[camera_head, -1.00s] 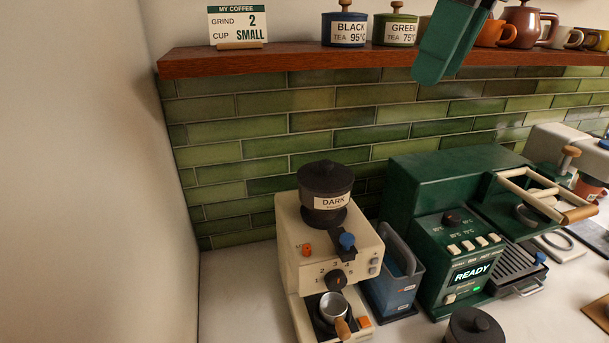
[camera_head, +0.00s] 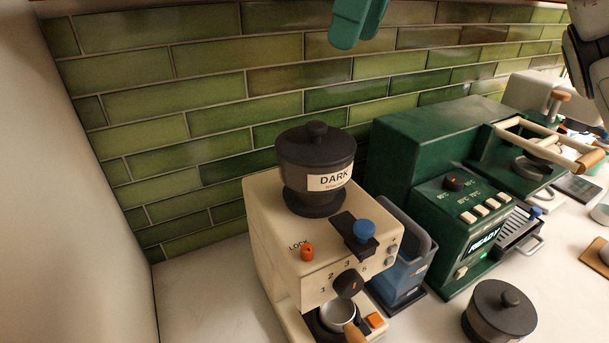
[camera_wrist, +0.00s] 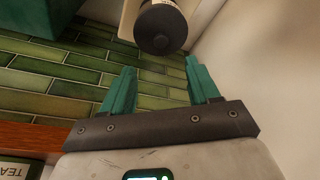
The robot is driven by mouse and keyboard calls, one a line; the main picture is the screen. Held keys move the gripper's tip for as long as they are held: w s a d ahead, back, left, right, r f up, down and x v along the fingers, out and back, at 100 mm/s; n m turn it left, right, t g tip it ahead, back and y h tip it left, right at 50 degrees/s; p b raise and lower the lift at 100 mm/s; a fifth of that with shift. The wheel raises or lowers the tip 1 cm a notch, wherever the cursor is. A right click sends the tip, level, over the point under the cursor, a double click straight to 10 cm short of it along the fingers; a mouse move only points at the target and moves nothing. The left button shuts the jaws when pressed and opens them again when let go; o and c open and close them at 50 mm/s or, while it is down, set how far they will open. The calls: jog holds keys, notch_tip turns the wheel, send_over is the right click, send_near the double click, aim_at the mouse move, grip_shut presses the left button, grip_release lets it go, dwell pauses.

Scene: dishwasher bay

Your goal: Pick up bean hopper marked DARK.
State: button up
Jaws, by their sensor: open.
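The bean hopper marked DARK (camera_head: 315,160) is black with a knobbed lid and a white label. It sits upright on top of the cream grinder (camera_head: 290,245). My gripper (camera_head: 357,22) shows at the top edge of the head view as teal fingers, above and slightly right of the hopper in the picture. In the wrist view my gripper (camera_wrist: 160,64) has its two teal fingers apart with nothing between them. The hopper's round black lid (camera_wrist: 160,28) is beyond the fingertips there, and the fingers do not touch it.
A blue-grey bin (camera_head: 400,265) stands close right of the grinder, then the green machine (camera_head: 415,150). A dark lidded container (camera_head: 499,311) stands on the counter in front. The tiled wall (camera_head: 200,85) is close behind, and a plain wall (camera_head: 70,230) is at left.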

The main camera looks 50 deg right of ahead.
jog(key=f, duration=0.2)
send_over(316, 124)
jog(key=s+d, duration=0.1)
jog(key=s, duration=0.1)
notch_tip(316, 124, down, 4)
jog(key=shift+s+f, duration=0.15)
jog(key=shift+a+x, duration=0.15)
jog(key=shift+x, duration=1.2)
jog(key=shift+a+x, duration=0.1)
jog(key=shift+x, duration=1.25)
grip_shut()
